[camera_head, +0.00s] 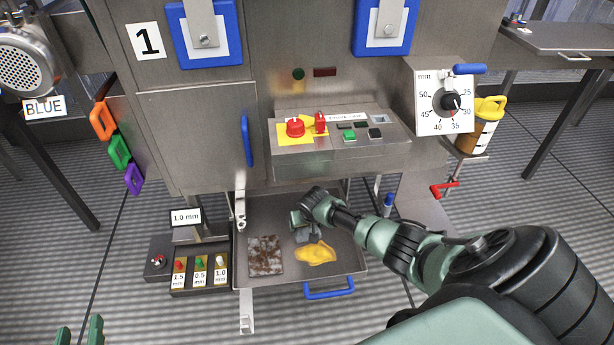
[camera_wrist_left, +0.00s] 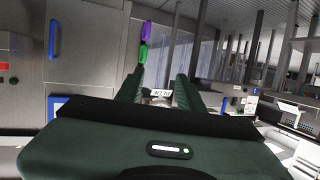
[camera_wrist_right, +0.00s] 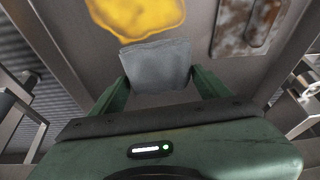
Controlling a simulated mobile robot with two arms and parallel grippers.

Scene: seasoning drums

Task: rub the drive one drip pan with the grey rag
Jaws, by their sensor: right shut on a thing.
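The drip pan (camera_head: 345,267) is a grey metal tray with a blue front handle (camera_head: 329,289), below the machine panel marked 1. My right gripper (camera_wrist_right: 160,82) is shut on the grey rag (camera_wrist_right: 156,62), over the pan behind the yellow smear. The rag also shows in the head view (camera_head: 307,234); I cannot tell whether it touches the pan. My left gripper (camera_head: 79,332) is open and empty at the lower left, away from the pan.
A red crank (camera_head: 444,190) and a yellow-lidded container (camera_head: 482,128) are at the right.

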